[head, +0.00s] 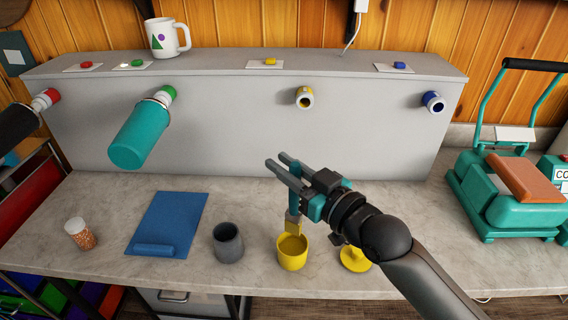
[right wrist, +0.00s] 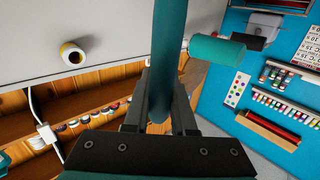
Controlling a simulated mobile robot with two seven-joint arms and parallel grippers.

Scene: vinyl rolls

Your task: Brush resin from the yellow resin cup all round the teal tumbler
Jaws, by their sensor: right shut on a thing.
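The teal tumbler (head: 140,134) is mounted on the green spindle (head: 167,94) of the grey panel, tilted toward me; it also shows in the right wrist view (right wrist: 216,50). The yellow resin cup (head: 291,258) stands open on the counter. My right gripper (head: 277,161) is shut on the brush's teal handle (right wrist: 168,32). The brush (head: 294,201) points down, and its yellowish bristles (head: 293,228) are at the cup's mouth. I cannot tell whether they touch the resin. My left gripper is not in view.
A grey cup (head: 229,243), a blue mat (head: 170,219) and a small jar (head: 79,234) stand left of the resin cup. A yellow lid (head: 354,259) lies to its right. A black tumbler (head: 18,122) is on the red spindle. A teal press (head: 510,190) stands at right.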

